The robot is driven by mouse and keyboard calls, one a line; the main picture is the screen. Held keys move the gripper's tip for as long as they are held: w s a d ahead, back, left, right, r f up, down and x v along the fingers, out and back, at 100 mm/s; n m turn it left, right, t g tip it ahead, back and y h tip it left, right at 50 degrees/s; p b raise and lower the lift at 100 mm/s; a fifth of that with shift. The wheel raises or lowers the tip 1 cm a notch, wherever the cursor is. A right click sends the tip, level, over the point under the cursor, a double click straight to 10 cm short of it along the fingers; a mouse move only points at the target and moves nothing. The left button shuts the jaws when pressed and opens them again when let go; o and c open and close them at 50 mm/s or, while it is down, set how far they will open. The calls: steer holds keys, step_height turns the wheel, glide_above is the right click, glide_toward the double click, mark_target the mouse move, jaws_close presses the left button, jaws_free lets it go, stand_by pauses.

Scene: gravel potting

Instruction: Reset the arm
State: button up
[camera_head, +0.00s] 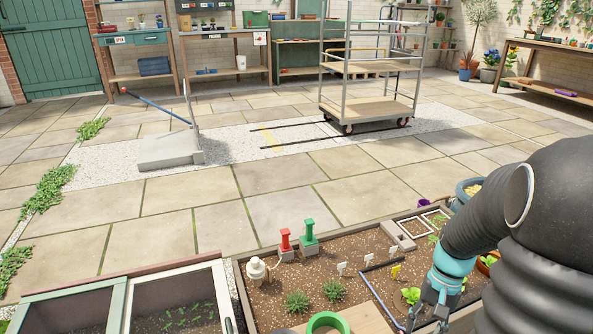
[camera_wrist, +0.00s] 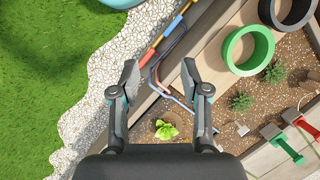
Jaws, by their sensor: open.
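My gripper (camera_head: 428,322) is at the lower right of the head view, over the near right part of the soil bed (camera_head: 285,283). In the wrist view my gripper (camera_wrist: 160,78) points down with its two fingers spread wide apart. Nothing is between the fingertips. A bright green leafy plant (camera_wrist: 166,130) shows lower down between the fingers, in the bed below. My black arm fills the right side of the head view and hides part of the bed.
A green ring (camera_wrist: 248,50) and a dark ring (camera_wrist: 289,10) lie right of my gripper. Red (camera_head: 285,240) and green (camera_head: 309,234) posts stand in the bed. A cold frame (camera_head: 130,305) is at lower left.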

steer(key=s+a+r+n+t+h+p, duration=0.1)
steer(key=s+a+r+t, duration=0.3)
steer(key=r, duration=0.8)
steer(key=s+a+r+n+t+h+p, duration=0.1)
steer(key=s+a+r+n+t+p, duration=0.3)
steer(key=a+r, duration=0.4)
step_height(320, 180, up, 5)
steer(key=shift+s+f+p, duration=0.2)
steer(key=shift+s+p, duration=0.15)
steer(key=shift+s, duration=0.1)
